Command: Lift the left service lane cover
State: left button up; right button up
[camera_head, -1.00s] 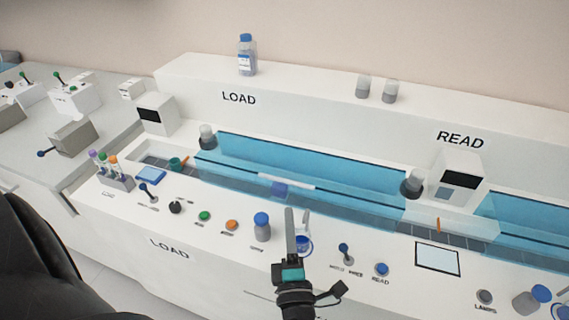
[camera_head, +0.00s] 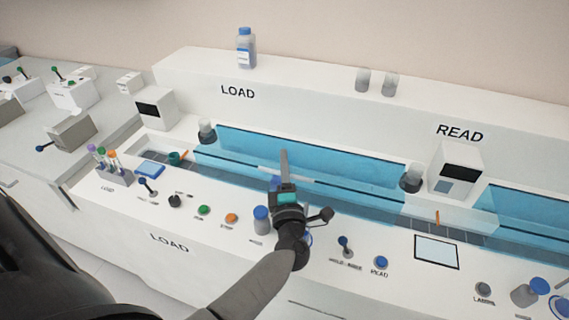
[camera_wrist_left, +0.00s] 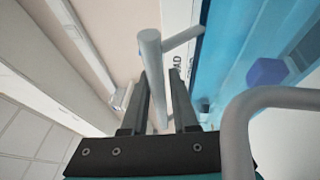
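The left service lane cover (camera_head: 320,158) is a long, see-through blue panel over the lane, behind the LOAD controls. Its pale handle bar (camera_head: 298,176) runs along the front, partly hidden by my left gripper (camera_head: 284,158). In the left wrist view the bar (camera_wrist_left: 151,50) runs between the two fingers of the left gripper (camera_wrist_left: 159,85), with a gap visible beside it. The gripper looks open around or just over the bar; firm contact cannot be told. The cover looks down. My right gripper is not in view.
A blue-capped bottle (camera_head: 262,220) stands on the front panel close to my left gripper. A lever (camera_head: 345,246) and buttons line the panel. A tube rack (camera_head: 115,172) stands at the left, and the READ box (camera_head: 459,175) at the right.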

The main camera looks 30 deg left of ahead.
pick_arm(q)
grip_shut()
dwell(1.4)
